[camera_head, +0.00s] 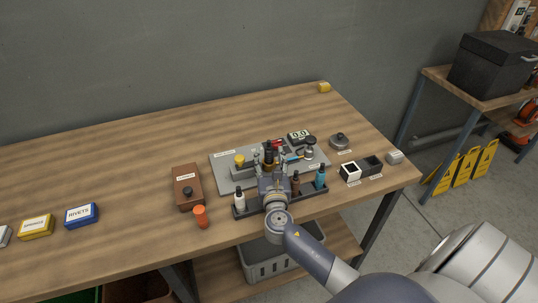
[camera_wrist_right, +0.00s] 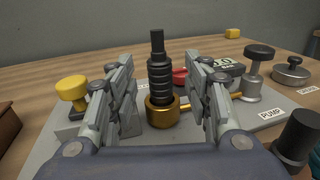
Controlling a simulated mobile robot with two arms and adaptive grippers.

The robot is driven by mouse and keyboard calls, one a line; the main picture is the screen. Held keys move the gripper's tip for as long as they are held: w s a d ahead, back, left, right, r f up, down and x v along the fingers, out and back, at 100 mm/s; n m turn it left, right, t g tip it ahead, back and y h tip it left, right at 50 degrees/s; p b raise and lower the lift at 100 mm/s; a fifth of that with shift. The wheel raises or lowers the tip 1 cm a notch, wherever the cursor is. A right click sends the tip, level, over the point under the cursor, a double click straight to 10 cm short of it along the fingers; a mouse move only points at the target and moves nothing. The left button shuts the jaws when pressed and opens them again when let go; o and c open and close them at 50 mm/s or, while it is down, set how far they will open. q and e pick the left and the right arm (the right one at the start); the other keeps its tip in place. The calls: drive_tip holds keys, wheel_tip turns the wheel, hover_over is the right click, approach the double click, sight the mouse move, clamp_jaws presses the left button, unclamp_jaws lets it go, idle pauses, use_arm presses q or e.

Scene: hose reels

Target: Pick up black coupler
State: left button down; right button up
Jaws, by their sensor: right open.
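The black coupler (camera_wrist_right: 160,75) is a ribbed, stepped black piece standing upright in a brass collar (camera_wrist_right: 162,111) in the right wrist view. In the head view the black coupler (camera_head: 268,154) shows just beyond my right gripper (camera_head: 270,170), partly hidden by it. My right gripper (camera_wrist_right: 161,82) is open, one finger on each side of the coupler in that view. Gaps show between the fingers and the coupler, and nothing is gripped. I cannot tell how far it stands between the fingertips. My left gripper is not in view.
A grey board (camera_head: 222,160) carries a yellow knob (camera_wrist_right: 72,88), a black-topped pump (camera_wrist_right: 257,72) and a digital gauge (camera_head: 299,136). Bottles stand in a dark tray nearby, including a white one (camera_head: 240,201) and a blue one (camera_head: 320,178).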

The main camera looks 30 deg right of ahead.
sight(269, 155)
drive_tip(key=x, duration=0.3)
drive_tip(key=shift+w, duration=0.15)
drive_tip(key=shift+c, duration=0.6)
clamp_jaws()
drive_tip(key=shift+r, duration=0.1)
